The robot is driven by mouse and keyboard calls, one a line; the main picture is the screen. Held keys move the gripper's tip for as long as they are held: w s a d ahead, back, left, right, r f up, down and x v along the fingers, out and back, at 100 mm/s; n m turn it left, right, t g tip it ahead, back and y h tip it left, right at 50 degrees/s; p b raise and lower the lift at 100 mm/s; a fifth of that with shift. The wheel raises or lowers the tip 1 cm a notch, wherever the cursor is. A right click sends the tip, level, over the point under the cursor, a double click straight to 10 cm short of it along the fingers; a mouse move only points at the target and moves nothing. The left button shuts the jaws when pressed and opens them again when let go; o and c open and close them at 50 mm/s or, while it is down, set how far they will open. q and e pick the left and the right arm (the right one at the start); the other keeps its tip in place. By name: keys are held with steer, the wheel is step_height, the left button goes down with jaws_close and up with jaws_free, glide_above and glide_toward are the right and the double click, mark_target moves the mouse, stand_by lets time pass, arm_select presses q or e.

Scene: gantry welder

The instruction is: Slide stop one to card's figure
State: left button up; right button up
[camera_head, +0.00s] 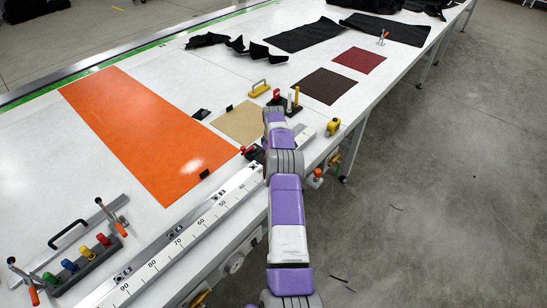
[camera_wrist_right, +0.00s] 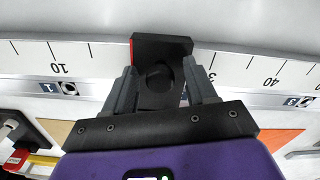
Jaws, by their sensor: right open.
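In the right wrist view, a black stop block (camera_wrist_right: 165,48) with a red left edge sits across the white ruler (camera_wrist_right: 22,58). It lies between the 10 mark and the 30s numbers, covering the scale there. My right gripper (camera_wrist_right: 160,75) is open, with one grey finger on each side of the block. I cannot tell whether the fingers touch it. In the head view the ruler (camera_head: 205,215) runs along the table's near edge. My purple right arm hides its low-number end, and the gripper's fingers cannot be made out. I cannot make out a card with a figure. My left gripper is not in view.
A red-knobbed black fixture (camera_head: 252,153) stands at the ruler beside my arm. An orange sheet (camera_head: 150,130) and tan square (camera_head: 240,123) lie behind. Colored knobs on a rack (camera_head: 85,262) stand at lower left. Yellow-handled tool (camera_head: 259,88) and posts stand past my arm.

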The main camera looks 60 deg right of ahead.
step_height(320, 180, up, 8)
steer(key=shift+f, duration=0.15)
stand_by(0.7)
